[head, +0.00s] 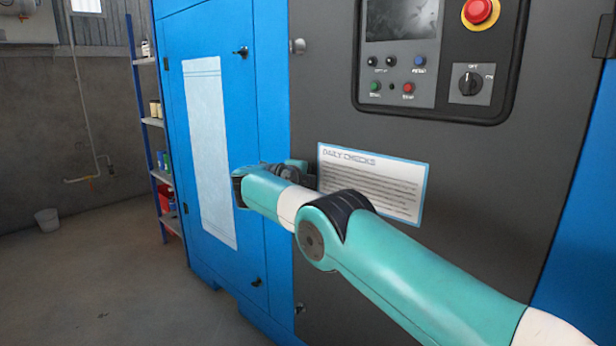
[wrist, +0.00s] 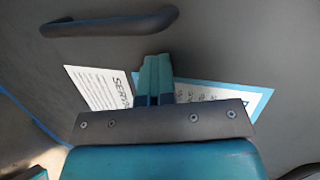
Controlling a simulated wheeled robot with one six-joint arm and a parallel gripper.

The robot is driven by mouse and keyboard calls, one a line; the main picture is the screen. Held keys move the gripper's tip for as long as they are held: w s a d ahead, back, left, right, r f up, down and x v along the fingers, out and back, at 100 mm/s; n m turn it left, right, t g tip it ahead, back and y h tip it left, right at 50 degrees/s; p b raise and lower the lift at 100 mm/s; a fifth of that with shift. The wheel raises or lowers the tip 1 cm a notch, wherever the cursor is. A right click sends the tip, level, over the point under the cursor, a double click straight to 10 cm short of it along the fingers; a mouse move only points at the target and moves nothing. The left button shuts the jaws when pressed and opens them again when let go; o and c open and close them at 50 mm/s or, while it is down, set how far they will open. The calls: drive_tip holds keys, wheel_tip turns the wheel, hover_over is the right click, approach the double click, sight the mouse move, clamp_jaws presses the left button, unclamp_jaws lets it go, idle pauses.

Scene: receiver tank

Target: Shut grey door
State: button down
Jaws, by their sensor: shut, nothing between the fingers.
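The grey door (head: 470,165) is the dark front of the blue machine, with a control panel in its upper part and a "Daily checks" sheet lower down. Its surface also fills much of the wrist view (wrist: 230,50). I cannot tell whether a gap is left at its edge. A dark bar handle (wrist: 110,22) shows at the upper left of the wrist view. My gripper (wrist: 155,65) has its teal fingers together and empty, pointing at the grey surface between two printed sheets; touch is unclear. In the head view my own arm partly hides my gripper (head: 297,166).
The blue cabinet side (head: 225,70) with a pale panel and small dark latches stands left of the grey door. A blue shelf rack (head: 150,120) with containers stands further left. Floor at left is open.

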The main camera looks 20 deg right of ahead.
drive_tip(key=shift+w+d+r, duration=0.15)
drive_tip(key=shift+w+d, duration=0.05)
drive_tip(key=shift+d, duration=0.2)
drive_tip(key=shift+w+d+r, duration=0.15)
drive_tip(key=shift+d, duration=0.2)
drive_tip(key=s+a+r+n+y, duration=0.2)
drive_tip(key=s+a+r+n, duration=0.15)
drive_tip(key=a+n, duration=0.2)
drive_tip(key=s+a+r+n+y, duration=0.2)
drive_tip(key=s+a+r+n, duration=0.15)
drive_tip(key=a, duration=0.35)
drive_tip(key=s+f+n+g+y, duration=0.25)
drive_tip(key=s+n, duration=0.55)
drive_tip(key=s, duration=0.8)
drive_tip(key=s+d+f+n+g+y, duration=0.1)
drive_tip(key=s+n+g+y, duration=0.3)
drive_tip(key=s+n, duration=0.9)
drive_tip(key=s+f+n+g+y, duration=0.1)
drive_tip(key=s+n+g+y, duration=0.3)
drive_tip(key=s, duration=1.6)
wheel_tip(320, 180, up, 21)
drive_tip(key=p, duration=2.2)
drive_tip(key=shift+w+r, duration=0.15)
drive_tip(key=shift+w, duration=0.05)
